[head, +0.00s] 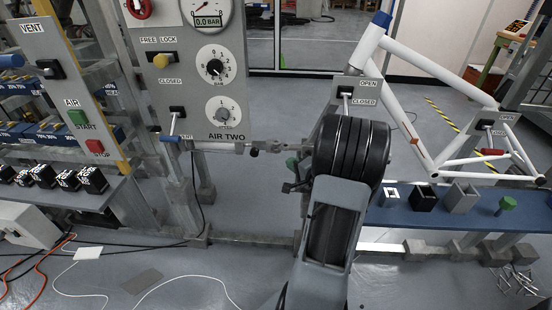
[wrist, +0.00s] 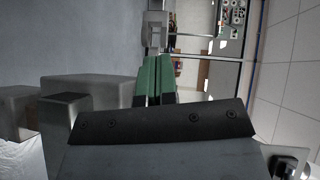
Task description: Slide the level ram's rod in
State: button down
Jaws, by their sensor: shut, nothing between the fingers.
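The level ram (head: 212,147) lies horizontally at the foot of the AIR TWO panel in the head view. In the head view my dark arm hides most of the gripper. A grey metal part (wrist: 155,28) lies beyond the fingertips in the wrist view; I cannot tell whether it belongs to the ram or whether the fingers touch it.
The AIR TWO panel (head: 222,85) with dials stands above the ram. A white bicycle frame (head: 408,115) is held at the right. A blue bench (head: 402,212) carries small blocks and a green knob (head: 507,203). Cables lie on the floor at the lower left.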

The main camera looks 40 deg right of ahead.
jog(key=b, duration=0.3)
send_near(258, 148)
jog(key=d, duration=0.2)
jog(key=shift+w+a+f+b, duration=0.1)
jog(key=shift+w+a+b, duration=0.35)
jog(key=shift+w+a, duration=0.45)
jog(key=shift+w+a+b, duration=0.45)
jog(key=shift+w+a, duration=0.25)
jog(key=shift+w, duration=0.4)
